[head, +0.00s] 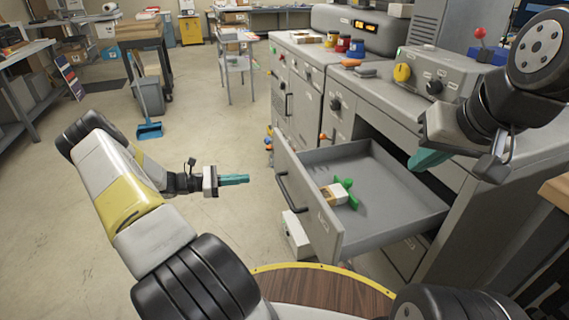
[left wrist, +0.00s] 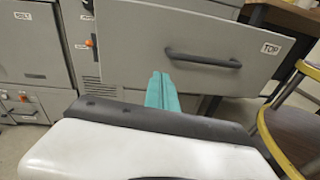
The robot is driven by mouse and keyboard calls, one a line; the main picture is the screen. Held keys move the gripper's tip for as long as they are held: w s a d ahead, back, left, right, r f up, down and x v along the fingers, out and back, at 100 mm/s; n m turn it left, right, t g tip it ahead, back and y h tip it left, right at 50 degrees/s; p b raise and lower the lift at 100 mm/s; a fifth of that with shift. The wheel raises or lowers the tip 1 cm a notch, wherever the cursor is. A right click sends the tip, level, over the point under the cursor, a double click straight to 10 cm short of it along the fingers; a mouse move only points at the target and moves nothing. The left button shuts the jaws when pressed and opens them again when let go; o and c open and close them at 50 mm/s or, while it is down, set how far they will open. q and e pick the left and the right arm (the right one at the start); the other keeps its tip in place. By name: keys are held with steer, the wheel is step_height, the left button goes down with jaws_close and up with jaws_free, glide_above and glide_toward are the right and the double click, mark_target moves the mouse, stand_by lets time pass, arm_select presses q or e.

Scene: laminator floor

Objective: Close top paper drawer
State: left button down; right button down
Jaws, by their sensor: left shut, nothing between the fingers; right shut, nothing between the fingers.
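The top paper drawer (head: 395,208) is pulled out from the grey machine in the head view. A small white and orange box (head: 335,194) and a green item (head: 348,190) lie in it. Its front panel with a dark bar handle (left wrist: 204,61) and a "TOP" label (left wrist: 270,48) faces the left wrist camera. My left gripper (head: 236,180), with teal fingers, is shut and empty, left of the drawer front and apart from it. Its fingers also show in the left wrist view (left wrist: 162,92). My right gripper (head: 428,160) is shut and empty, above the drawer's right side.
The machine's top (head: 385,90) carries knobs, jars and a control box. A small white box (head: 296,234) is on the floor below the drawer front. A blue dustpan (head: 150,130) and grey bin (head: 148,96) stand further left.

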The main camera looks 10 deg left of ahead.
arm_select(q)
steer(key=w+d+f+n+t, duration=0.1)
steer(key=w+d+f, duration=0.1)
steer(key=w+d, duration=0.5)
steer(key=d, duration=0.3)
steer(key=shift+d+n+t, duration=0.2)
steer(key=shift+n+t, duration=0.2)
steer(key=shift+w+f, duration=0.1)
